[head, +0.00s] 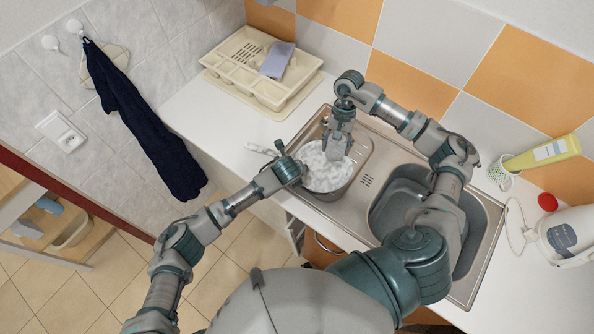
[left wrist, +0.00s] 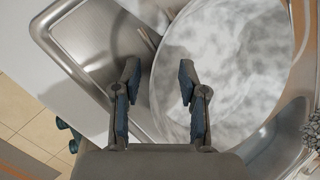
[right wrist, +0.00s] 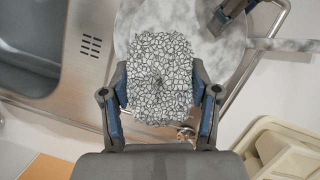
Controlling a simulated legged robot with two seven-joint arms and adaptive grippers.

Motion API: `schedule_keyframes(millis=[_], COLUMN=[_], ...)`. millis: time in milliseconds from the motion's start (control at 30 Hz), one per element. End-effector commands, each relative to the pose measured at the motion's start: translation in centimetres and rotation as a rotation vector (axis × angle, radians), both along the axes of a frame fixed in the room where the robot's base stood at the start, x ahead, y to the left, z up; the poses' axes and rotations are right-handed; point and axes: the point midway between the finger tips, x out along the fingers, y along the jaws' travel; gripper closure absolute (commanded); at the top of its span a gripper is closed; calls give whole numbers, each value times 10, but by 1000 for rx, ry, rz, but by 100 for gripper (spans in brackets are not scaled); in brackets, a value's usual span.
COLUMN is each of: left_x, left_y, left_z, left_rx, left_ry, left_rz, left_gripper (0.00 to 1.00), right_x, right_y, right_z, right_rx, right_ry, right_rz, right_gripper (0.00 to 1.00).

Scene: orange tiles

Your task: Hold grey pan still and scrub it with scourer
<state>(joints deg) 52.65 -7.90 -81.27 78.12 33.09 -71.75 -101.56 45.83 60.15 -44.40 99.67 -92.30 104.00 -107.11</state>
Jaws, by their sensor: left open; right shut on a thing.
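The grey pan (head: 322,177) lies in the left part of the steel sink, its inside mottled white and grey. Its handle (head: 262,149) points left in the head view; it also shows in the right wrist view (right wrist: 290,45). My right gripper (head: 336,148) is over the pan, shut on the scourer (right wrist: 160,78), a pale pad with a dark mesh pattern. Whether the scourer touches the pan is unclear. My left gripper (left wrist: 158,80) is open at the pan's left rim. One finger appears outside the rim, the other over the inside.
An empty basin (head: 405,205) is right of the pan. A cream dish rack (head: 250,75) with a lilac item stands behind left. A yellow bottle (head: 543,152), a patterned cup (head: 502,170), a red lid (head: 547,202) and a white kettle (head: 572,235) stand at right.

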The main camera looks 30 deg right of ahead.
Motion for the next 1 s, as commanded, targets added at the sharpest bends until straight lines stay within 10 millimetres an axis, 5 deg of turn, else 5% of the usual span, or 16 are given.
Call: schedule_keyframes(millis=[267, 433, 667, 700, 800, 1000], left_x=[1, 1, 1, 0, 0, 1], left_y=[4, 4, 2, 2, 1, 1], left_z=[-1, -1, -1, -1, -1, -1], left_rx=[-3, -4, -2, -2, 0, -2], left_ry=[1, 1, 1, 1, 0, 1], left_rz=[1, 2, 1, 1, 1, 1], left_gripper=[61, 100, 100, 79, 60, 60], right_x=[0, 0, 0, 0, 0, 0], right_y=[4, 4, 2, 2, 1, 2], right_z=[1, 1, 1, 1, 0, 0], right_rx=[-3, -4, -1, -1, -1, -1], right_ry=[0, 0, 0, 0, 0, 0], right_rz=[1, 1, 1, 1, 0, 0], right_gripper=[95, 95, 95, 95, 95, 95])
